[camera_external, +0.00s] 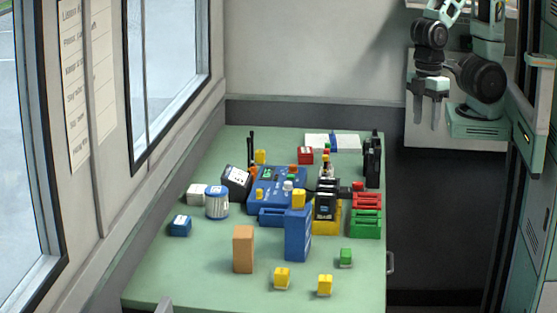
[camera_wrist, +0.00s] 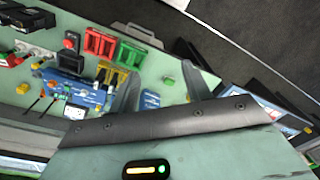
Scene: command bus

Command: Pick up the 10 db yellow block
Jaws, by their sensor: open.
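Several small yellow blocks show in the external view. Two stand at the front of the green table, one yellow block (camera_external: 282,278) left of another yellow block (camera_external: 325,285). One yellow block (camera_external: 298,198) is on or just behind the tall blue block (camera_external: 298,235), and another yellow block (camera_external: 261,157) is at the back. Their labels are too small to read, so I cannot tell which is 10 dB. My gripper (camera_external: 427,118) is open and empty, up beyond the table's right side.
The green table (camera_external: 190,280) is crowded in the middle with a blue device (camera_external: 275,185), red and green racks (camera_external: 366,215), and a black radio (camera_external: 373,160). An orange block (camera_external: 243,249) and a green block (camera_external: 346,257) stand near the front. The front left corner is clear.

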